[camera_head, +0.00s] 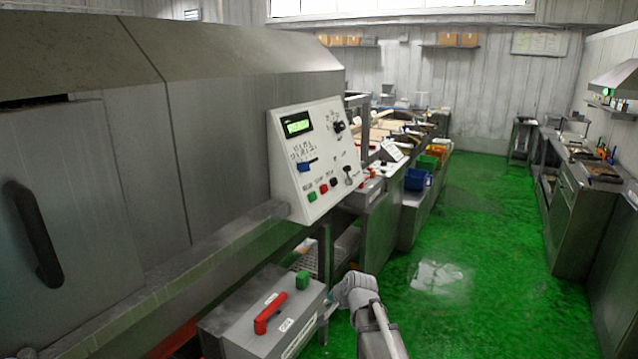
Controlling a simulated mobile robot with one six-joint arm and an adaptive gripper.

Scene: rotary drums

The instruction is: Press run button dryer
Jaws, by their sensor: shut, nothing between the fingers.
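A white control panel (315,160) is fixed to the large grey machine (230,120). It has a lit green display (297,126), a blue switch (308,165) and black knobs. Along its lower part sit a green button (312,196), a red button (323,188) and a black button (333,181). The labels are too small to read. My gripper (331,304) shows small at the end of my arm, low in the view. It is shut and empty, below the panel and apart from its buttons, close to the right side of a grey box (240,330).
The grey box carries a red handle (270,312) and a green block (302,281). A ledge (200,265) runs along the machine under the panel. More benches with bins (418,180) stand beyond. The green floor (480,270) to the right is open, up to the right-hand counters (580,215).

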